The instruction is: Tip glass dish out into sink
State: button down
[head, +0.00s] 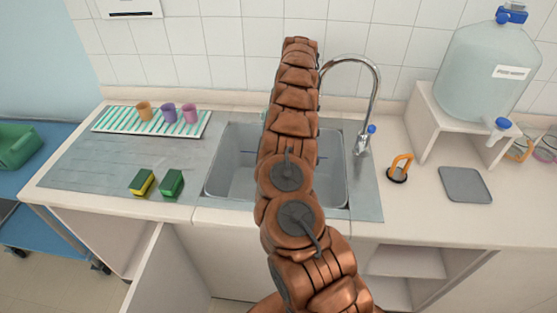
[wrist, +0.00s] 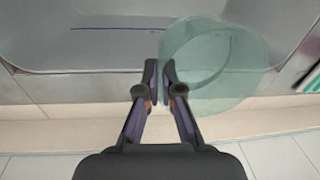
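The glass dish (wrist: 240,88) is clear, pale green and round, and shows right of the fingertips in the wrist view. My gripper (wrist: 160,78) is shut on its wall at the left side. The dish looks tilted, and I see no clear sign of contents. The grey metal sink (head: 232,165) is in the middle of the counter in the head view, partly covered by my arm. It also fills the top of the wrist view (wrist: 90,50), beneath the dish. In the head view my gripper and most or all of the dish are hidden behind my arm.
A curved faucet (head: 374,85) stands at the sink's right rear. Two sponges, one yellow-green (head: 142,182) and one green (head: 172,183), lie left of the sink. Cups stand on a striped mat (head: 118,120). A water jug (head: 487,65) sits on a raised stand (head: 440,115) at right.

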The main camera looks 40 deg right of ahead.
jog(key=shift+s+a, duration=0.1)
jog(key=shift+a, duration=0.45)
jog(key=shift+s+d+t+b, duration=0.1)
jog(key=shift+s+t+b, duration=0.1)
jog(key=shift+t+b, duration=0.15)
jog(key=shift+s+r+t+h, duration=0.1)
jog(key=shift+s+t+h, duration=0.05)
jog(key=shift+t+h, duration=0.15)
jog(key=shift+s+a+r, duration=0.15)
jog(key=shift+a+r, duration=0.15)
jog(key=shift+r, duration=0.05)
notch_tip(320, 180, up, 6)
jog(key=s+t, duration=0.1)
jog(key=t, duration=0.1)
jog(key=s+a+f+t+h+b, duration=0.2)
jog(key=f+b, duration=0.8)
jog(key=b, duration=0.8)
jog(key=s+t+h, duration=0.1)
jog(key=s+t, duration=0.1)
jog(key=t, duration=0.1)
jog(key=shift+s, duration=0.25)
